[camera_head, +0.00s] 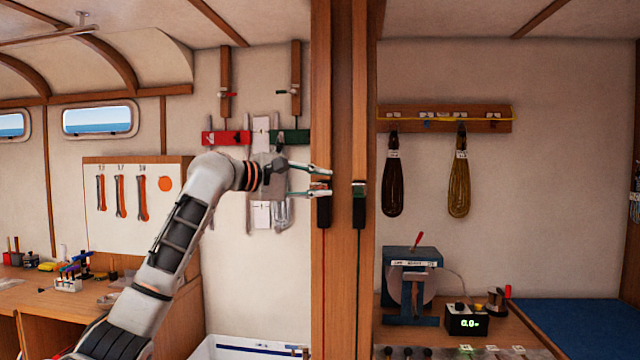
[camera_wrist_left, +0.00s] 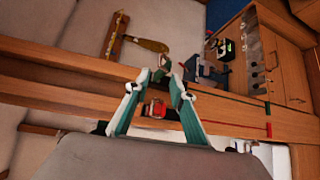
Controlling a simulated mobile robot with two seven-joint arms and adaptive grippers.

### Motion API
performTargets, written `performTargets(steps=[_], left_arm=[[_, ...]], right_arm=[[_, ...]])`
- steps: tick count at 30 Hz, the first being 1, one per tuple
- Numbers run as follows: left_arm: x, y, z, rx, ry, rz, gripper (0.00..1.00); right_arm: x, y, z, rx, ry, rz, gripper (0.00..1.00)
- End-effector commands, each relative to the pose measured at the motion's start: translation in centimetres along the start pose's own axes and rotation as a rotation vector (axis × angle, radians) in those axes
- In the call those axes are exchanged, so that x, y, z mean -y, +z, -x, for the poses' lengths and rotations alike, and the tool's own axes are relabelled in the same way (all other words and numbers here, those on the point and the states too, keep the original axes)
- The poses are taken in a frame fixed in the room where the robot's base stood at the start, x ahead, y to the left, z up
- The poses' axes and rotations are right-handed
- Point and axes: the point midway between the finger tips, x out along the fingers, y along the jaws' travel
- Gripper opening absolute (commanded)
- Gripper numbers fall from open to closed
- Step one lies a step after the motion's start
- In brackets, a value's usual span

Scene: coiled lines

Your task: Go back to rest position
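My left gripper (camera_head: 328,181) is raised in front of the wooden post, its fingers pointing right. It is open, with a clear gap between the fingers. In the left wrist view the two teal fingers (camera_wrist_left: 159,80) stand apart with nothing clamped between them. A black holder with a red top (camera_head: 323,208) on the post is just below and behind the fingertips. It shows as a red piece (camera_wrist_left: 156,109) between the fingers in the wrist view; I cannot tell whether they touch it. My right gripper is not in view.
A second black holder with a green top (camera_head: 359,205) is on the post. Right of it, a dark coil (camera_head: 394,185) and an olive coil (camera_head: 459,185) hang from a wooden rack (camera_head: 505,119). A blue device (camera_head: 410,285) stands on the right bench. A workbench (camera_head: 40,292) is left.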

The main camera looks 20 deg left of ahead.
Motion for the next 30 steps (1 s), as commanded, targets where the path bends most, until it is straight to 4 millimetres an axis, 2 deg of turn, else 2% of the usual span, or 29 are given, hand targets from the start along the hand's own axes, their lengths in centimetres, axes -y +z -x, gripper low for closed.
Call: performTargets(steps=[13, 17, 20, 23, 27, 29, 30], left_arm=[[0.1, 0.1, 0.0, 0.001, -0.001, 0.000, 0.23], [1.7, -0.1, -0.8, -0.004, -0.012, -0.016, 0.23], [5.5, -0.5, -2.5, -0.017, -0.039, -0.062, 0.23], [11.6, -0.9, -4.7, -0.037, -0.077, -0.141, 0.23], [21.1, -1.0, -6.9, -0.061, -0.135, -0.276, 0.23], [25.1, -0.8, -7.4, -0.068, -0.159, -0.336, 0.23], [28.0, -0.6, -7.7, -0.072, -0.177, -0.377, 0.23]], right_arm=[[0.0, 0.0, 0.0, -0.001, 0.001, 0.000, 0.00], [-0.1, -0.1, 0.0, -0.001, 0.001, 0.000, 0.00], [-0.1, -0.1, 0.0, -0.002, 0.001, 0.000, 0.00], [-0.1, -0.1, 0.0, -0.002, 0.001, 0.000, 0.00], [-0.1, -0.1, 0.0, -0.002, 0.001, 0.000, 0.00], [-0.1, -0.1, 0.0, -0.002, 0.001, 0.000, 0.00], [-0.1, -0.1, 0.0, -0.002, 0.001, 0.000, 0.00]])
